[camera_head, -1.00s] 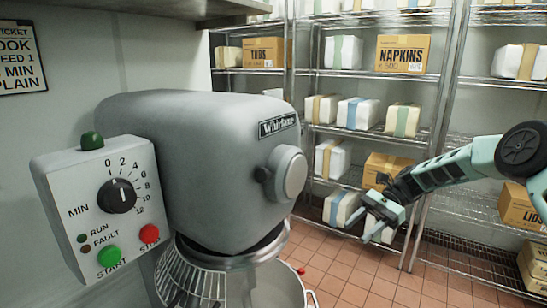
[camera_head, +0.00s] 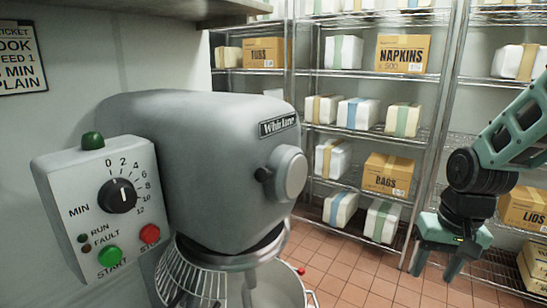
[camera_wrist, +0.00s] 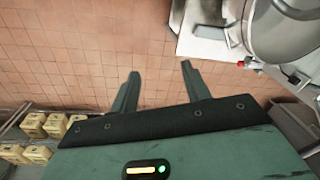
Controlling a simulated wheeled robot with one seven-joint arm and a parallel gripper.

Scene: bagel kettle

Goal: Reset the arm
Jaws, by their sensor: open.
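My gripper (camera_head: 447,272) hangs at the right of the head view, pointing down, in front of the wire shelves. It is open and empty. In the wrist view its two fingers (camera_wrist: 158,80) stand apart over bare tiled floor. My arm comes in from the right edge of the head view and bends down at the wrist. The grey mixer (camera_head: 205,165) stands to the left, clear of my gripper.
The mixer's control box (camera_head: 105,205) has a dial and green and red buttons. Its bowl (camera_head: 270,290) is below, partly cut off. Wire shelves (camera_head: 340,185) with boxes and wrapped packs line the back. Tiled floor (camera_head: 345,275) between mixer and shelves is mostly clear.

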